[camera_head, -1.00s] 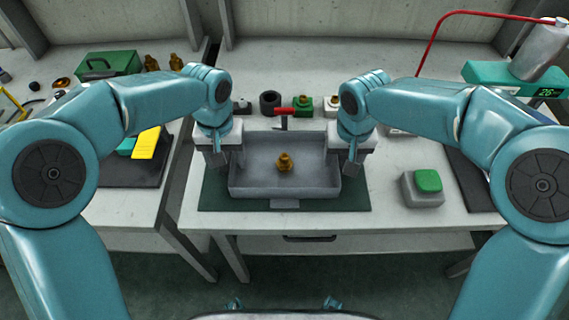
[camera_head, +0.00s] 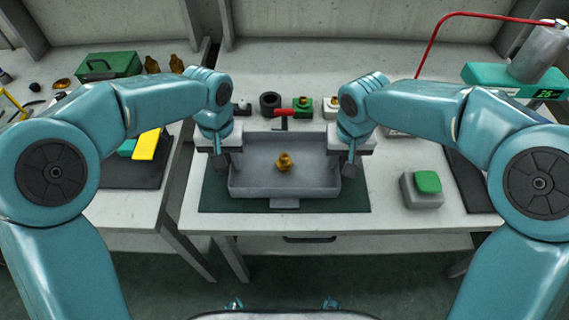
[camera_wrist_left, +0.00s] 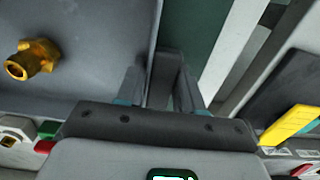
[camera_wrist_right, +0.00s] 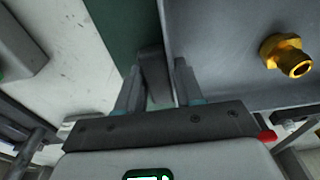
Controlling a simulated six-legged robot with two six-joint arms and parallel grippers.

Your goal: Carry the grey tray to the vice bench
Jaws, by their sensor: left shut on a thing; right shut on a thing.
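The grey tray (camera_head: 255,180) is in the middle of the head view, over a dark green mat (camera_head: 215,195) on the bench. A brass fitting (camera_head: 285,161) lies in it; it also shows in the left wrist view (camera_wrist_left: 33,58) and the right wrist view (camera_wrist_right: 285,54). My left gripper (camera_head: 220,165) is shut on the tray's left end; its fingers (camera_wrist_left: 160,85) straddle a handle there. My right gripper (camera_head: 349,165) is shut on the right end, its fingers (camera_wrist_right: 155,85) likewise at a handle. I cannot tell whether the tray's underside touches the mat.
A grey box with a green button (camera_head: 427,182) stands right of the tray. A red-handled tap (camera_head: 284,113) and several small parts stand behind it. A left bench holds a green toolbox (camera_head: 110,64) and a yellow item (camera_head: 146,144). A gap separates the benches.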

